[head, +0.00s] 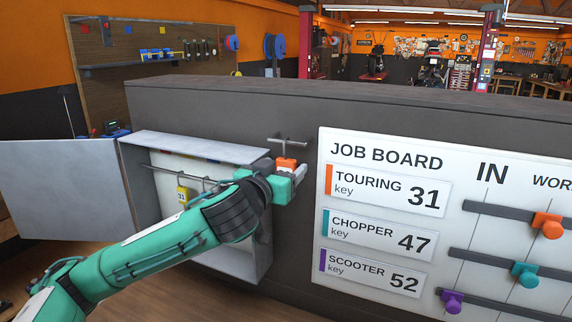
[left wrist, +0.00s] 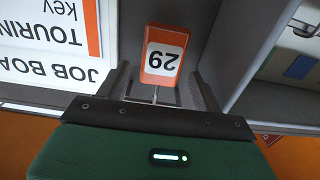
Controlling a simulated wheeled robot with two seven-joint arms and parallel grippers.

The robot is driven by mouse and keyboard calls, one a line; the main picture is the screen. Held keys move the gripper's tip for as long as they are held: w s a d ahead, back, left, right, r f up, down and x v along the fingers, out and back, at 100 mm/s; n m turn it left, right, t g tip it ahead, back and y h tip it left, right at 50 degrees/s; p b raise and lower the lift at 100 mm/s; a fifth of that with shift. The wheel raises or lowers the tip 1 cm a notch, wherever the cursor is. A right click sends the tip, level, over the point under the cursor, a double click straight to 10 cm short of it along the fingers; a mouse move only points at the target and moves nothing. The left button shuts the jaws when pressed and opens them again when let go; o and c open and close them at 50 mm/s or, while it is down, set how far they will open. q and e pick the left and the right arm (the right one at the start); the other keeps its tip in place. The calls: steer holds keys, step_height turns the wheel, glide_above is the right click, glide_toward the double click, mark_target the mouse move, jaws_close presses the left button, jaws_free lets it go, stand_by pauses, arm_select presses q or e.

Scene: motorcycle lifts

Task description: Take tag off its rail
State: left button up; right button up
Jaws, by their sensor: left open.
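An orange tag (head: 286,164) with a white number plate hangs at a short metal rail (head: 287,140) on the dark wall, between the cabinet and the job board. In the left wrist view the tag (left wrist: 164,57) shows its two-digit number upside down. My left gripper (head: 293,172) is at the tag in the head view, hiding its lower part. In the left wrist view the open fingers of my left gripper (left wrist: 164,85) stand on either side of the tag, with gaps visible. My right gripper is not in view.
The white job board (head: 385,148) with sliding markers is close on the right.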

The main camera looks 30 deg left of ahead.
arm_select(q)
steer(key=shift+w, duration=0.35)
steer(key=c, duration=1)
steer(key=shift+r, duration=0.1)
steer(key=shift+s+r+b, duration=0.1)
steer(key=shift+r+b, duration=0.45)
steer(key=shift+b, duration=0.05)
arm_select(e)
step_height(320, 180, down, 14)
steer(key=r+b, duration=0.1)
steer(key=b, duration=1.2)
arm_select(q)
steer(key=s+b, duration=0.1)
steer(key=s, duration=0.5)
steer(key=s+b, duration=0.1)
steer(key=s, duration=0.5)
steer(key=s+d+b, duration=0.1)
steer(key=s+b, duration=0.1)
steer(key=s, duration=0.4)
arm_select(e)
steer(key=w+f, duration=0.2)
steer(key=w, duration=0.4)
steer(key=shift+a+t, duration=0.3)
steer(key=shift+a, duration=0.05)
arm_select(q)
steer(key=shift+r+p, duration=0.35)
steer(key=shift+p, duration=0.1)
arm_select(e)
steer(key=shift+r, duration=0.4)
